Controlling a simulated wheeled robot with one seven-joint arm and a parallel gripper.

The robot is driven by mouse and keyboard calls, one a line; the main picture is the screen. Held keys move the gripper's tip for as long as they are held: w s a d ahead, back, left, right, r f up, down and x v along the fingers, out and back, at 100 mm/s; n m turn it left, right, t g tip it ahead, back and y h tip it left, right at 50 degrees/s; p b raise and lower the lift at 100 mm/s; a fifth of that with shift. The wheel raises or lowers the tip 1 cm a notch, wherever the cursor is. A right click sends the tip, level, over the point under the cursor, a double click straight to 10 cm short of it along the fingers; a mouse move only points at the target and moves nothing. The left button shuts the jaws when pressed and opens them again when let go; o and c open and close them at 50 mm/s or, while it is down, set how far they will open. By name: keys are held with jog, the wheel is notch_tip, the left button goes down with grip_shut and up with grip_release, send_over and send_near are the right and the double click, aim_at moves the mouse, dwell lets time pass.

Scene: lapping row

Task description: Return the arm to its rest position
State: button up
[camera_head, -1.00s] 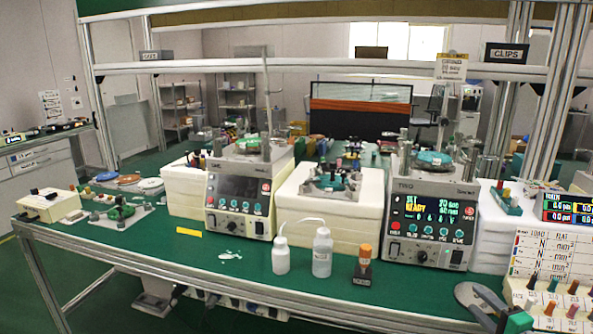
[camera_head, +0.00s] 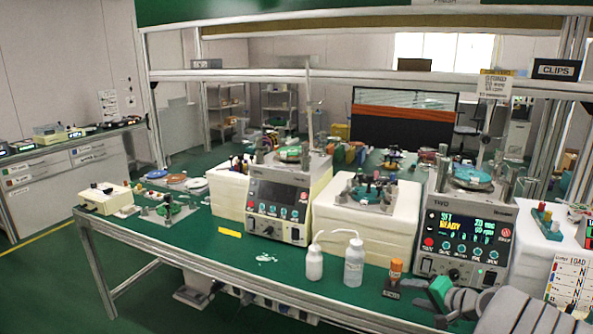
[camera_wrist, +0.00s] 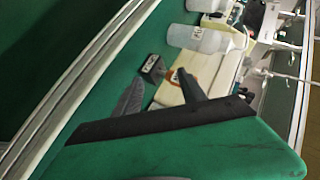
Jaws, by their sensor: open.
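My gripper (camera_head: 443,304) is low at the right in the head view, over the front right part of the green bench (camera_head: 215,251), with my grey arm behind it. In the wrist view my gripper (camera_wrist: 162,74) shows two dark fingers spread apart with nothing held between them. Beyond the fingertips, a small dark labelled block (camera_wrist: 152,66) stands on the bench.
Two white bottles (camera_head: 314,263) (camera_head: 354,264) stand left of the block. A lapping machine with a lit screen (camera_head: 465,231) is close behind my gripper; a second machine (camera_head: 278,195) is further left. Aluminium posts (camera_head: 565,120) frame the bench. The front left bench top is mostly clear.

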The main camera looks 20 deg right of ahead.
jog(key=w+a+r+n+g+y+p, duration=0.1)
jog(key=w+a+r+n+g+p, duration=0.2)
jog(key=a, duration=0.9)
jog(key=a+r+n+g+p, duration=0.2)
jog(key=a+r+n, duration=0.2)
jog(key=a, duration=0.7)
jog(key=s+a+r+n+g+p, duration=0.1)
jog(key=s+a+r+n+p, duration=0.1)
jog(key=s+a, duration=0.5)
jog(key=s+a+r+n+g+h+p, duration=0.1)
jog(key=s+a+n+g+p, duration=0.1)
jog(key=s+a+n, duration=0.2)
jog(key=s+a, duration=0.3)
jog(key=a, duration=0.1)
jog(key=shift+r+h, duration=0.3)
jog(key=shift+r, duration=0.1)
jog(key=shift+s, duration=0.1)
